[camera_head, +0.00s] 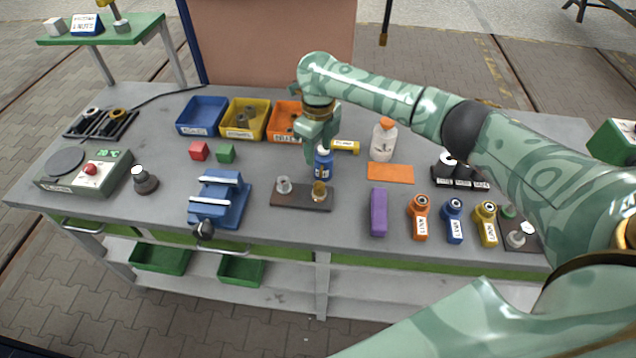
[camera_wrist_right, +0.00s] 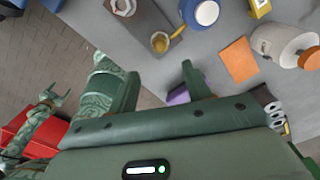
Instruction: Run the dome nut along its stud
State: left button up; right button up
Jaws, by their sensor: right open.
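A dark plate (camera_head: 300,203) lies on the bench with a silver nut-like piece (camera_head: 283,184) at its left and a brass dome nut (camera_head: 319,190) at its right. The brass nut also shows in the right wrist view (camera_wrist_right: 160,42); how far it sits on its stud I cannot tell. My right gripper (camera_head: 311,158) is above the bench behind the plate, beside a blue can (camera_head: 324,163). In the wrist view its fingers (camera_wrist_right: 160,78) are apart and empty, off the plate. My left gripper (camera_wrist_right: 55,98) shows small at the wrist view's left, its jaws unclear.
A blue vise (camera_head: 220,200) stands left of the plate, a purple block (camera_head: 379,212) right of it. An orange pad (camera_head: 391,173) and a white bottle (camera_head: 383,141) are farther right. Blue (camera_head: 202,113), yellow and orange bins stand behind. The bench front before the plate is clear.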

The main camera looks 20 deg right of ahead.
aim_at(318, 184)
notch_tip(318, 184, down, 13)
jog(key=b, duration=0.2)
jog(key=shift+b, duration=0.35)
jog(key=shift+r, duration=0.1)
jog(key=c, duration=1)
